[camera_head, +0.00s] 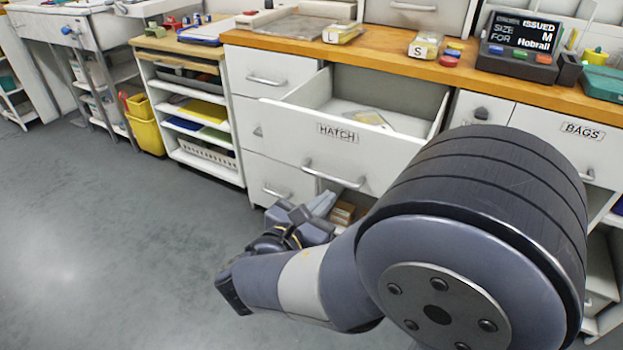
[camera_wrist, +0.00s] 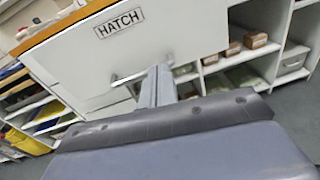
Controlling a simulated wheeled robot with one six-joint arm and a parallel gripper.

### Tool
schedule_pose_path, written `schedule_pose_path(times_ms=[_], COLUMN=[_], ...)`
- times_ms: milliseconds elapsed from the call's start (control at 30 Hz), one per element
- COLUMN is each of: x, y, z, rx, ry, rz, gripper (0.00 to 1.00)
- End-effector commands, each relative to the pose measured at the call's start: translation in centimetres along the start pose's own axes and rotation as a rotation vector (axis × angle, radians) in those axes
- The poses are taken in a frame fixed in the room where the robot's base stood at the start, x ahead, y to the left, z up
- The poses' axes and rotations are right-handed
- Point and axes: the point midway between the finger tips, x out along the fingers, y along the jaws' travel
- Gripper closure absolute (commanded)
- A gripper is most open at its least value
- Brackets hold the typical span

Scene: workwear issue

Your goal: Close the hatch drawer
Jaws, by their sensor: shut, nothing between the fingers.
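The hatch drawer (camera_head: 283,125) is a white drawer with a HATCH label, pulled well out of the counter in the head view. A light packet (camera_head: 372,119) lies inside it. Its bar handle (camera_head: 333,177) is low on the front. The wrist view shows the drawer front (camera_wrist: 170,40) close and tilted, with the handle (camera_wrist: 126,79) partly behind my fingers. My gripper (camera_head: 324,203) is shut and empty, in front of and below the drawer front. Its fingers (camera_wrist: 158,84) overlap the lower part of the front; I cannot tell whether they touch it.
The wooden counter (camera_head: 390,48) carries a display (camera_head: 523,36) and packets. A BAGS drawer (camera_head: 570,134) is at the right. Open shelves (camera_head: 188,95) and a yellow bin (camera_head: 145,136) stand at the left. Small boxes (camera_head: 342,213) sit under the drawer. The grey floor (camera_head: 110,240) at left is clear.

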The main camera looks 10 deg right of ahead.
Motion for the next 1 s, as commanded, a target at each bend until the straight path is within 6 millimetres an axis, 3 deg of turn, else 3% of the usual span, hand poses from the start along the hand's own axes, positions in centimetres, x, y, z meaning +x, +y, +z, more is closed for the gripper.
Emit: schedule_pose_path(times_ms=[33,200,367,1000], x=[-0.3,-0.9,0.0,10.0], y=[0.7,2.0,2.1,2.6], z=[-1.2,-1.4,-1.2,-0.7], rx=[-0.022,-0.057,-0.058,-0.056], ry=[-0.023,-0.066,-0.069,-0.068], rz=[0.025,0.066,0.065,0.062], gripper=[1.0,1.0,1.0,1.0])
